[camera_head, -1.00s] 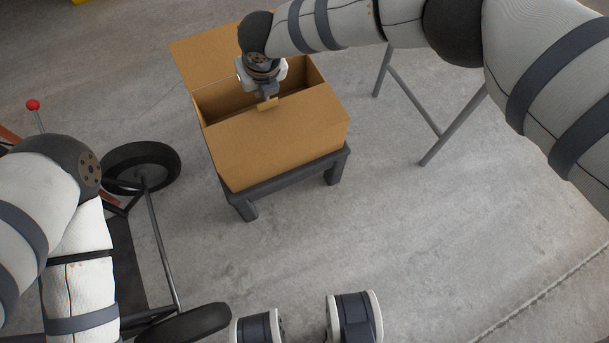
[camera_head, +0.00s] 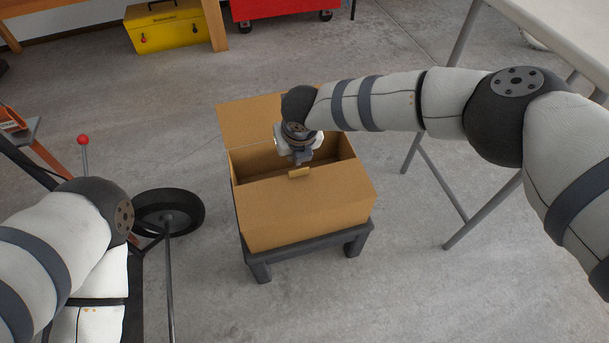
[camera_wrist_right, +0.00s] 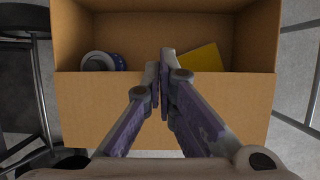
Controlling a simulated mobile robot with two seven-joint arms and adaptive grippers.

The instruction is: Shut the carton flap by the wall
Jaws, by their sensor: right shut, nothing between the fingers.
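The brown carton (camera_head: 310,215) sits on a low dark stand. Its far flap (camera_head: 252,122), on the side toward the wall, stands open and leans back. A cardboard panel covers the near part of the top, and the rest of the opening is uncovered. My right gripper (camera_head: 300,160) is shut and empty above the opening, near the panel's edge. In the right wrist view its closed fingers (camera_wrist_right: 163,55) point into the carton, over the panel (camera_wrist_right: 90,105). Whether they touch the carton is unclear. My left arm enters at left; its gripper is out of view.
Inside the carton lie a blue and white round thing (camera_wrist_right: 100,62) and a yellow piece (camera_wrist_right: 202,57). A trestle table (camera_head: 555,25) is at right. A yellow toolbox (camera_head: 172,27) and red cabinet (camera_head: 275,8) are behind.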

